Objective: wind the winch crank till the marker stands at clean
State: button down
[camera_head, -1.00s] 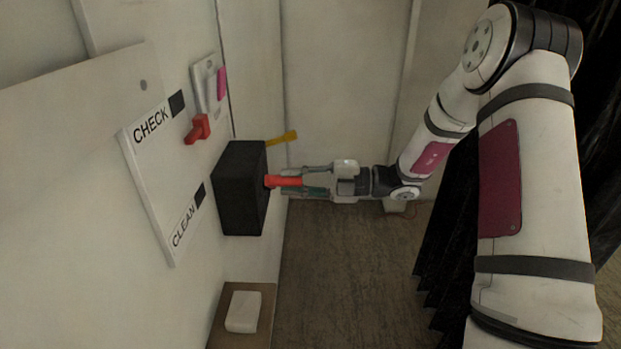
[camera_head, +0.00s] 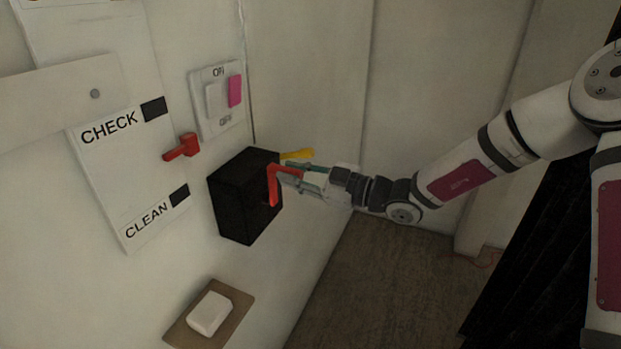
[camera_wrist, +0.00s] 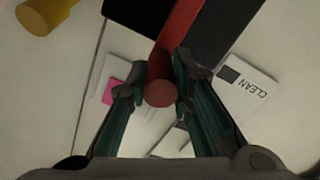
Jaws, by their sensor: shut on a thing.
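The black winch box (camera_head: 240,204) is fixed to the wall, with a red crank (camera_head: 273,186) on its right face. My gripper (camera_head: 290,177) is shut on the crank's handle. In the wrist view the round red handle end (camera_wrist: 160,93) sits between the two fingers. The red marker (camera_head: 182,148) stands left of the box on the white scale board (camera_head: 125,175). It is between the CHECK label (camera_head: 109,128) and the CLEAN label (camera_head: 146,220), nearer the black square beside CHECK.
An ON/OFF switch plate (camera_head: 217,98) with a pink part is above the box. A yellow handle (camera_head: 298,154) sticks out behind the crank. A brown shelf (camera_head: 180,328) with a white block (camera_head: 209,313) is below. Open floor (camera_head: 385,275) lies to the right.

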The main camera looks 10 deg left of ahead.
jog(key=shift+w+d+m+b, duration=0.2)
jog(key=shift+w+m+b, duration=0.1)
jog(key=shift+w+m, duration=0.25)
jog(key=c, duration=1.4)
grip_release()
jog(key=shift+s, duration=0.2)
